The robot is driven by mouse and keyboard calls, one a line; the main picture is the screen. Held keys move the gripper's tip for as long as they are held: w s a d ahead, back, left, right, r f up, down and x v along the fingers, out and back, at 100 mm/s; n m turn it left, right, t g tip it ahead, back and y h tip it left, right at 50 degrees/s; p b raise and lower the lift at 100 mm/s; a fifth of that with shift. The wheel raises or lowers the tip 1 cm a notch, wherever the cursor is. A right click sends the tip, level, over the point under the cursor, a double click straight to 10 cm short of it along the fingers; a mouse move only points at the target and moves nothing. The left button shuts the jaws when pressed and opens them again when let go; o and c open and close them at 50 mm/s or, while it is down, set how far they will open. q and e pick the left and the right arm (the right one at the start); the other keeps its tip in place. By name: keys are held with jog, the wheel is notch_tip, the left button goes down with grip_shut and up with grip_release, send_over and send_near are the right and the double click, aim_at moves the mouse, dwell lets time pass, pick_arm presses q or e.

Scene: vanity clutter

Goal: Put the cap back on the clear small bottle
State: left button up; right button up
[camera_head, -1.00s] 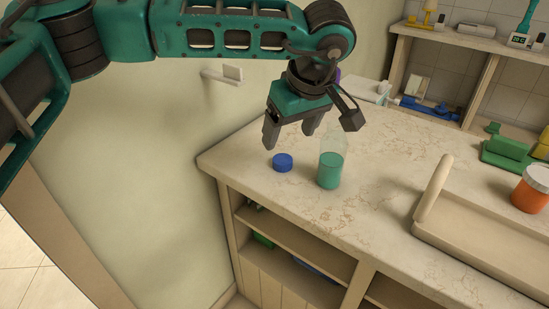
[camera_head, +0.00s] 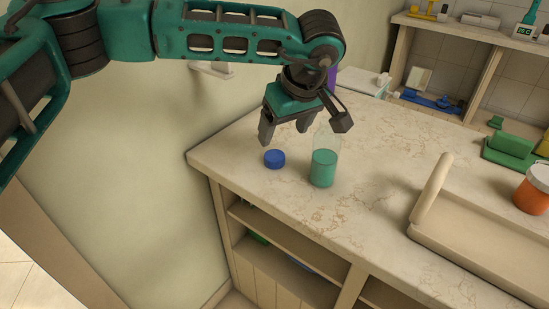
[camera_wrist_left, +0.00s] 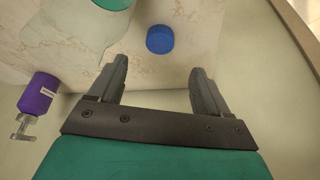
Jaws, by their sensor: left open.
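The blue cap (camera_head: 274,158) lies on the marble counter near its left corner. The clear small bottle (camera_head: 323,168) stands upright just right of the cap, with teal-green contents and no cap on it. My left gripper (camera_head: 285,132) is open and empty above and behind the cap, fingers pointing down. In the left wrist view the cap (camera_wrist_left: 160,40) lies beyond the gap between the open fingertips (camera_wrist_left: 157,72), apart from both. The bottle's teal contents (camera_wrist_left: 97,15) show at the top left there, partly cut off. My right gripper is not in view.
A beige tray (camera_head: 424,226) with a raised end is on the counter at right. A purple pump bottle (camera_wrist_left: 38,96) is near the left finger in the wrist view.

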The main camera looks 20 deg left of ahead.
aim_at(275, 155)
pick_arm(q)
jog(key=shift+x, duration=1.95)
jog(key=shift+f, duration=0.1)
jog(key=b+x, duration=0.1)
jog(key=x, duration=0.4)
jog(key=shift+c, duration=0.2)
jog(key=c, duration=1.1)
